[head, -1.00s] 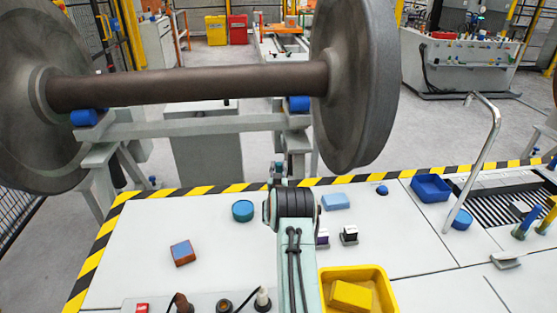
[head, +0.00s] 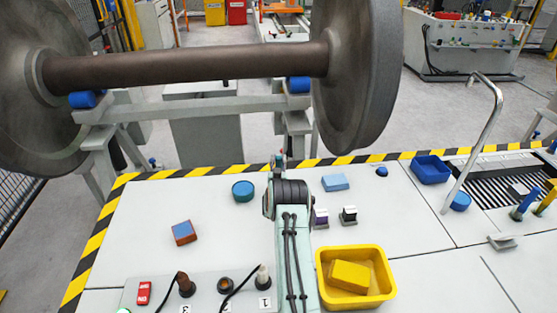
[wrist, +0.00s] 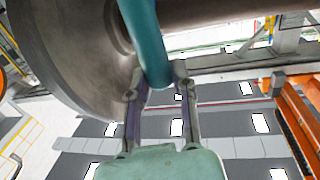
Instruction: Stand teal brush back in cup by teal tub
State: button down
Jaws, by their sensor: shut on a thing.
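The teal brush (wrist: 147,40) shows in the wrist view as a thick teal shaft running up from between the fingertips. My gripper (wrist: 158,76) is shut on it. In the head view my own arm hides most of the gripper and the brush. The teal tub (head: 243,191) is a round teal container on the white worktop, just left of my arm. I cannot make out a cup beside it; my arm covers the worktop to its right.
A red-and-blue block (head: 184,232) lies at left. A light blue block (head: 336,182) and a yellow bin (head: 386,293) holding a yellow block (head: 350,275) are right of my arm. A blue tray (head: 431,169) sits farther right. The wheelset axle (head: 190,70) spans behind the worktop.

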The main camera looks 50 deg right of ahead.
jog(key=c, duration=0.8)
grip_release()
jog(key=shift+c, duration=0.2)
jog(key=v, duration=1.2)
jog(key=shift+w, duration=0.15)
